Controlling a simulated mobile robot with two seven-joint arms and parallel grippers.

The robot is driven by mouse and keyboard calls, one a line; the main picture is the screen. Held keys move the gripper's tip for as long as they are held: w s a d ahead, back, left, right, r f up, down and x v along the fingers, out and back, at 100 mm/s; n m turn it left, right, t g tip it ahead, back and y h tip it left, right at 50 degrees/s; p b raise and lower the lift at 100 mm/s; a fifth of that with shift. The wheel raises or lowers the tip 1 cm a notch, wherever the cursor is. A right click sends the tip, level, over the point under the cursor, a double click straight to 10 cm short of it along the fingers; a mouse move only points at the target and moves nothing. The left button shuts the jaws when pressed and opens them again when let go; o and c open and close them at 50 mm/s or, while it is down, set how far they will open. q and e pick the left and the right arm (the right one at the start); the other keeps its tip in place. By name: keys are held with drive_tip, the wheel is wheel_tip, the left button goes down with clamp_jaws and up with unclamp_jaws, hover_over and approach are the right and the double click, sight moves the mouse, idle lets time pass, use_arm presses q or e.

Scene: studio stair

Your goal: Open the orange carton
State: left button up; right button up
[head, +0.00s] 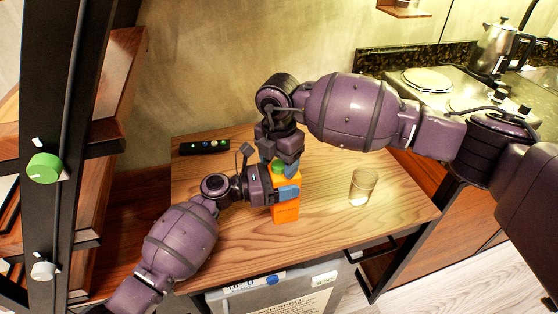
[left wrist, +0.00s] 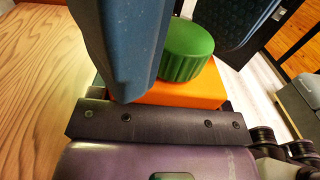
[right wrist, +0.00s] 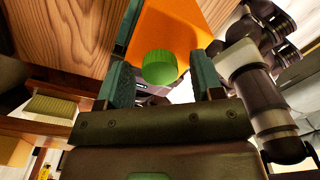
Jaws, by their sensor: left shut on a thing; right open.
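The orange carton (head: 286,213) stands upright on the wooden table with a green cap (head: 279,167) on top. My left gripper (head: 285,191) is shut on the carton from the left side, below the cap. In the left wrist view, the cap (left wrist: 188,50) and orange top (left wrist: 180,94) show beside a blue finger. My right gripper (head: 284,168) is above the carton, pointing down. In the right wrist view, the green cap (right wrist: 159,67) lies between the open fingers, with a gap on each side. The fingers partly hide the carton in the head view.
A clear glass (head: 362,187) stands on the table (head: 325,215) right of the carton. A dark remote-like strip (head: 204,146) lies at the back left. A stove (head: 455,90) with a metal pot (head: 497,48) is at the far right. The table's front middle is clear.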

drive_tip(key=shift+r, duration=0.1)
drive_tip(key=shift+r, duration=2.2)
drive_tip(key=shift+c, duration=0.3)
drive_tip(key=shift+r+m, duration=1)
drive_tip(key=shift+r, duration=0.5)
drive_tip(key=shift+f, duration=3.8)
